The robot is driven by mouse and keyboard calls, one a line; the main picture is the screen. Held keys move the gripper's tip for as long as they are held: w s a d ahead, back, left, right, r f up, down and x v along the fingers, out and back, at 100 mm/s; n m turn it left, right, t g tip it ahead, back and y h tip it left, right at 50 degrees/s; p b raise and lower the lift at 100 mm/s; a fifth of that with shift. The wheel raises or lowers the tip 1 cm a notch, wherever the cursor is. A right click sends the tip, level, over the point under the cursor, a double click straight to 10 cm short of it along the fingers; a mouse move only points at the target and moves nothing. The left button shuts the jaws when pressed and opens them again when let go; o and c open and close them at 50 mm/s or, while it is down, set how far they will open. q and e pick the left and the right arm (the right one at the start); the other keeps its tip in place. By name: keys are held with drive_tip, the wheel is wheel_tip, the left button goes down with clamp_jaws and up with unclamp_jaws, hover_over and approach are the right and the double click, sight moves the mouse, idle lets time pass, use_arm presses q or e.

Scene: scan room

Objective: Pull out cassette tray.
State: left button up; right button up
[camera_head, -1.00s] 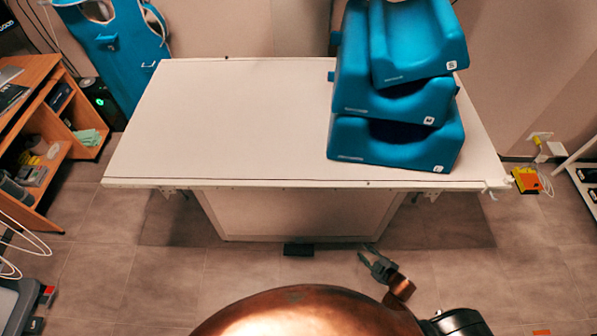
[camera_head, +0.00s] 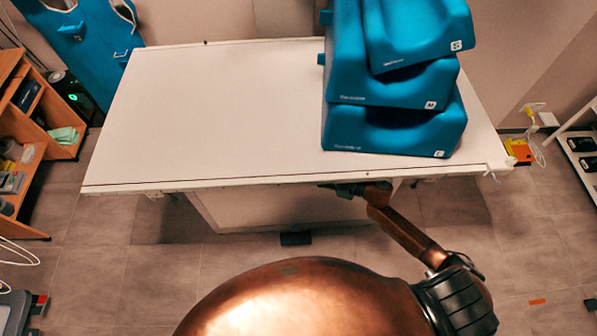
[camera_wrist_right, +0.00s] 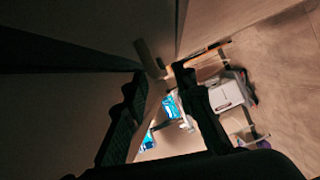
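The cassette tray cannot be made out in the head view; the tabletop (camera_head: 200,110) hides what lies beneath it. My right gripper (camera_head: 338,187) is at the underside of the table's front edge, partly hidden by it. In the right wrist view, its two dark fingers (camera_wrist_right: 163,80) are apart, with a gap between them. A small pale bar (camera_wrist_right: 149,58), possibly a handle, stands just beyond the fingertips beside a dim panel. I cannot tell whether the fingers touch it. My left gripper is not in view.
Blue stacked positioning cushions (camera_head: 390,125) stand on the right of the table. A wooden shelf (camera_head: 25,130) is at the left and a yellow-orange box (camera_head: 519,150) at the right. A small black block (camera_head: 296,238) lies at the table base. Surrounding floor is largely clear.

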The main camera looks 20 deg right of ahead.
drive_tip(key=shift+x, duration=1.75)
drive_tip(key=shift+c, duration=0.5)
clamp_jaws()
